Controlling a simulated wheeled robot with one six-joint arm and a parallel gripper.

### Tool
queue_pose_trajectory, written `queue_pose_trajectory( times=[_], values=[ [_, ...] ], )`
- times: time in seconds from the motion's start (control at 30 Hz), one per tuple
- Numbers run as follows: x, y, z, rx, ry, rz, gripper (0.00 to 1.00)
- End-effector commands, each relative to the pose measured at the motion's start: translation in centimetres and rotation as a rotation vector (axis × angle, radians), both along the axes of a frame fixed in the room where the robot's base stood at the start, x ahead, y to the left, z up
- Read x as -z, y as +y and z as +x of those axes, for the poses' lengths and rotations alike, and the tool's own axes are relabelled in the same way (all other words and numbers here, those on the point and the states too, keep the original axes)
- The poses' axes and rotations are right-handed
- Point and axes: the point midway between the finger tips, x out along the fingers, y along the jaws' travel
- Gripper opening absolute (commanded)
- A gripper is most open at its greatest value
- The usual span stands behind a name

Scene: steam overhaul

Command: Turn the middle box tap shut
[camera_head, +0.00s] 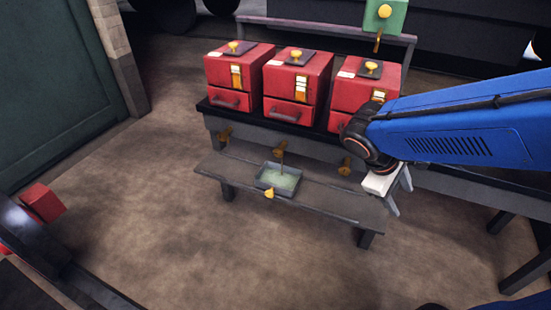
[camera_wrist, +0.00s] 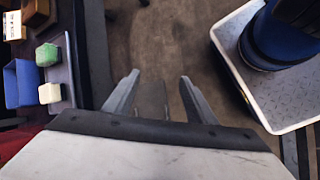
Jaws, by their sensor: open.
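Three red boxes stand in a row on a dark shelf. The middle red box (camera_head: 297,78) has a brass knob on top and a gauge-like strip on its front. Under it hangs the middle brass tap (camera_head: 281,147), above a shallow grey tray (camera_head: 265,186) holding pale greenish liquid. A thin pale streak shows between tap and tray; I cannot tell if it is flowing. My gripper (camera_head: 400,188) is right of the tray and apart from the taps. In the wrist view my gripper (camera_wrist: 156,82) is open, with nothing between its fingers.
Other brass taps hang at left (camera_head: 225,134) and right (camera_head: 345,167), the right one close to my gripper. A low bench (camera_head: 228,178) carries the tray. A green box (camera_head: 394,17) stands behind. Open floor lies in front of the bench.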

Motion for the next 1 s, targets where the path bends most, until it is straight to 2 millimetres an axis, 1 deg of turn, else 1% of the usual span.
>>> queue_pose_trajectory(
  times=[0.03, 0.17, 0.27, 0.47, 0.6, 0.67, 0.77, 0.97, 1.0],
  values=[
    [0.4, 0.6, 0.8, -0.047, 0.025, -0.046, 0.51],
    [0.9, 2.0, 3.0, -0.168, 0.074, -0.169, 0.51],
    [1.3, 3.4, 4.7, -0.263, 0.104, -0.264, 0.51],
    [2.3, 7.2, 7.9, -0.453, 0.151, -0.457, 0.51],
    [3.2, 10.7, 10.0, -0.591, 0.17, -0.594, 0.51],
    [3.6, 12.4, 10.8, -0.648, 0.175, -0.653, 0.51],
    [4.5, 15.4, 11.9, -0.745, 0.179, -0.751, 0.51],
    [6.6, 22.4, 13.4, -0.943, 0.166, -0.946, 0.51],
    [7.1, 23.8, 13.5, -0.981, 0.161, -0.986, 0.51]
  ],
)
